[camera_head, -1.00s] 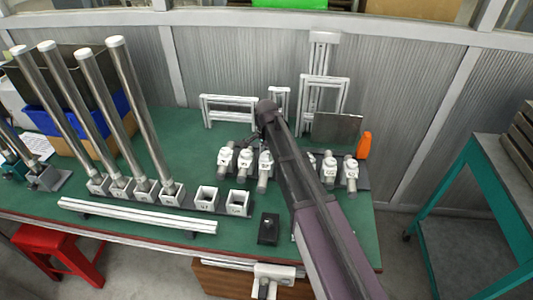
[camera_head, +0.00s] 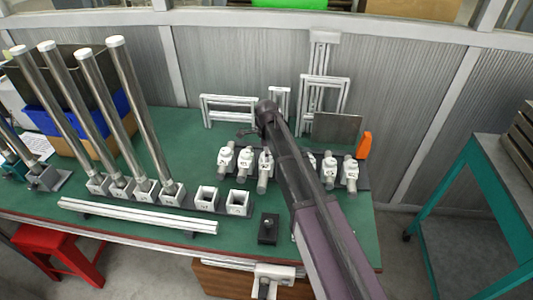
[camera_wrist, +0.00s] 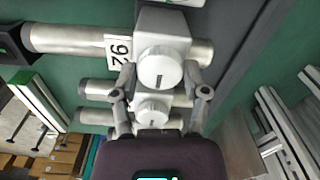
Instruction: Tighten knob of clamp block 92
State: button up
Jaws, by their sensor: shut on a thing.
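Clamp block 92 (camera_wrist: 172,22) is a white block with a "92" label, seen at the top middle of the wrist view. A metal tube runs out of its left side. Its round white knob (camera_wrist: 160,68) has a dark slot mark, nearly upright in the picture. My gripper (camera_wrist: 160,78) has one finger on each side of this knob and is shut on it. In the head view my gripper (camera_head: 250,132) is small and partly hidden by my arm over the row of clamp blocks. I cannot tell there which block is 92.
Another clamp knob (camera_wrist: 153,110) lies close by, between my fingers' lower parts in the wrist view. More clamp blocks (camera_head: 350,172) stand at right in the row. Tall tubes (camera_head: 140,110) stand at left. An orange object (camera_head: 365,145) and frames (camera_head: 230,110) are behind.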

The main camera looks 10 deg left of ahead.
jog(key=shift+s, duration=0.1)
jog(key=o, duration=1.1)
jog(key=shift+o, duration=0.2)
